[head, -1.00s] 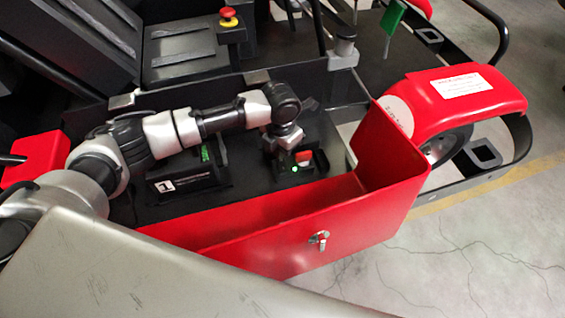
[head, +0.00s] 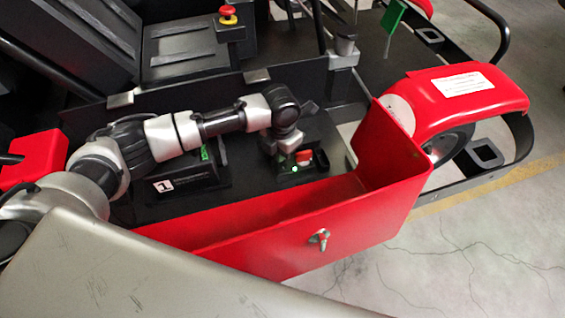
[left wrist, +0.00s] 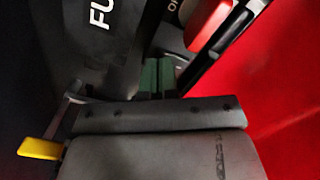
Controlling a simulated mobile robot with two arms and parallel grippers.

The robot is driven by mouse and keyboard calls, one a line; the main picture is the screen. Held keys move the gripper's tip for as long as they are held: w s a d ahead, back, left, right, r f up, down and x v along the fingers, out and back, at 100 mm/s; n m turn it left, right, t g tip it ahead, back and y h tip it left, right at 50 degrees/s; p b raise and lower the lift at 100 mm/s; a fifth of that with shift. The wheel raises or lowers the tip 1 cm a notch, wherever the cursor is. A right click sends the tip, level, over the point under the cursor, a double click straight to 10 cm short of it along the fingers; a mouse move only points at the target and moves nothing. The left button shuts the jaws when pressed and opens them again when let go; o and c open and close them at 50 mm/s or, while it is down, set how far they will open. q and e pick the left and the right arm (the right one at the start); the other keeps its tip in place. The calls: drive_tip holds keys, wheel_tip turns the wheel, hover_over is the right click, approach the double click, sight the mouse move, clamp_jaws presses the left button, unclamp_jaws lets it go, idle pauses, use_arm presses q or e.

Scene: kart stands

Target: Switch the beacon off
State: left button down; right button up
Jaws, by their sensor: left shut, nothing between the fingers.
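A small black switch box (head: 310,169) with a red switch (head: 304,157) and a lit green lamp (head: 294,169) sits inside the red-walled bay. The red switch also shows at the top of the left wrist view (left wrist: 208,22), beside a partly hidden "O" mark. No beacon head can be made out. My left gripper (head: 272,151) points down just left of the red switch, its tips mostly hidden by the wrist. It is shut and empty. In the left wrist view, its grey body fills the bottom. I cannot tell whether it touches the switch. My right gripper is not in view.
A red panel (head: 300,240) with a metal latch walls the bay in front. A black box marked 1 (head: 185,180) stands left of the switch. A red mushroom button (head: 228,13) is farther back. A yellow-tipped lever (left wrist: 40,148) shows in the left wrist view.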

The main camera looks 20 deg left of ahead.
use_arm(q)
drive_tip(key=shift+f+b, duration=0.3)
drive_tip(key=shift+f, duration=0.35)
drive_tip(key=shift+s+r, duration=0.1)
drive_tip(key=shift+r+p, duration=0.7)
drive_tip(key=shift+p, duration=0.15)
wheel_tip(320, 180, up, 6)
drive_tip(key=p, duration=0.5)
drive_tip(key=shift+f, duration=0.15)
drive_tip(key=shift+f, duration=0.1)
